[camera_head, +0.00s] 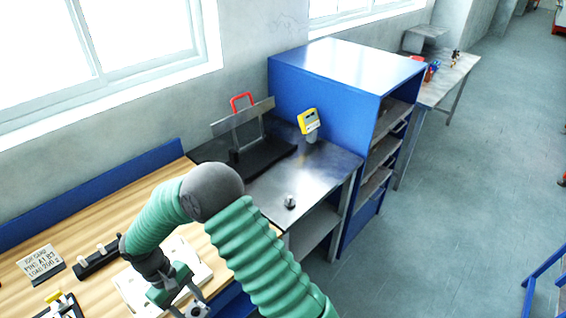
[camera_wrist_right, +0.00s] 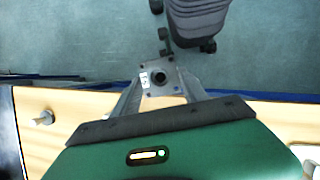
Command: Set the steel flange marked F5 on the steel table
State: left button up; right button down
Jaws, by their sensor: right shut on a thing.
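My right gripper (camera_head: 180,299) is low over the wooden bench, at the end of the green arm. In the right wrist view its fingers (camera_wrist_right: 162,90) are shut on a grey square steel flange (camera_wrist_right: 172,74) with a dark central hole and corner holes. A small white mark shows on the flange's left side, too small to read surely. In the head view part of the flange (camera_head: 199,311) shows at the bottom edge. The steel table (camera_head: 325,166) stands beyond the bench, beside the blue cabinet. My left gripper is not in view.
On the steel table are a small round metal piece (camera_head: 290,201), a yellow device (camera_head: 309,121) and a black-based stand (camera_head: 262,157) with a clear plate. A white board (camera_head: 128,287), black rack (camera_head: 97,262) and sign card (camera_head: 41,262) lie on the bench. The steel table's front right is clear.

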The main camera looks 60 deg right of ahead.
aim_at(310, 184)
jog(key=l, duration=0.4)
jog(key=k+l+u, duration=0.15)
jog(key=l, duration=0.3)
jog(key=k+l, duration=0.1)
jog(key=l, duration=0.3)
jog(key=k+l+u, duration=0.15)
jog(key=l, duration=0.65)
jog(key=k+l+u, duration=0.15)
jog(key=l, duration=0.25)
jog(key=k+l, duration=0.15)
jog(key=l, duration=0.25)
jog(key=l+u, duration=0.1)
jog(key=l, duration=0.5)
jog(key=i, duration=0.05)
